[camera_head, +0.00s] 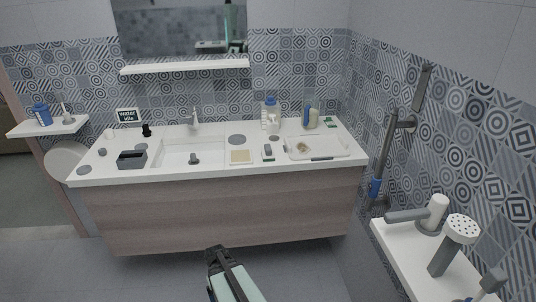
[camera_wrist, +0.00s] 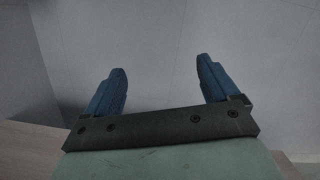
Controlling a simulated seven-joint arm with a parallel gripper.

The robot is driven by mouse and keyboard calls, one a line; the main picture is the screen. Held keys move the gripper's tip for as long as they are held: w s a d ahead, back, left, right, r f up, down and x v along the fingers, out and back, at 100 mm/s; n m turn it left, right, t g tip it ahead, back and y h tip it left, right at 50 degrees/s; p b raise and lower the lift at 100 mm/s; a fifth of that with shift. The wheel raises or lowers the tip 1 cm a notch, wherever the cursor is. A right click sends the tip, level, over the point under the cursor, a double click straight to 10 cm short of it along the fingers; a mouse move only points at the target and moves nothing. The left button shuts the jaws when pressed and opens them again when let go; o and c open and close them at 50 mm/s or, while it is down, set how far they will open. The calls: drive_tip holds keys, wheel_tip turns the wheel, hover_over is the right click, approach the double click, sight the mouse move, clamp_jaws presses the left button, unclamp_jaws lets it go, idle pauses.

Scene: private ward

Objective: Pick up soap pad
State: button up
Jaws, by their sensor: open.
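A flat pale-yellow square pad (camera_head: 241,157) lies on the white counter (camera_head: 220,171), right of the sink. A small tan piece (camera_head: 303,147) lies in a white tray (camera_head: 331,151) farther right. I cannot tell for certain which of these is the soap pad. My gripper (camera_head: 215,250) is in front of the cabinet, below the counter and apart from everything on it. The wrist view shows its two blue fingers (camera_wrist: 162,70) spread wide with nothing between them. No counter object shows in the wrist view.
The sink (camera_head: 193,154) is left of the pad, with a dark grey box (camera_head: 132,159) beyond it. A small dark item (camera_head: 268,152) sits between pad and tray. Bottles (camera_head: 270,115) stand behind. A side shelf (camera_head: 405,262) with fixtures is at right. The floor before the cabinet is clear.

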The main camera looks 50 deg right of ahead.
drive_tip(key=w+d+r+m+t+h, duration=0.1)
drive_tip(key=w+d+r, duration=0.2)
drive_tip(key=d+r, duration=0.3)
drive_tip(key=w+d+r+m+t, duration=0.1)
drive_tip(key=w+d+r, duration=0.3)
drive_tip(key=d, duration=0.4)
wheel_tip(320, 180, up, 36)
drive_tip(key=r+m+t+h, duration=0.1)
drive_tip(key=t+h, duration=0.2)
hover_over(268, 147)
drive_tip(key=s+a, duration=0.3)
drive_tip(key=x, duration=1.3)
drive_tip(key=shift+s+f, duration=0.1)
drive_tip(key=shift+f, duration=0.25)
drive_tip(key=shift+c, duration=0.4)
drive_tip(key=c, duration=1.1)
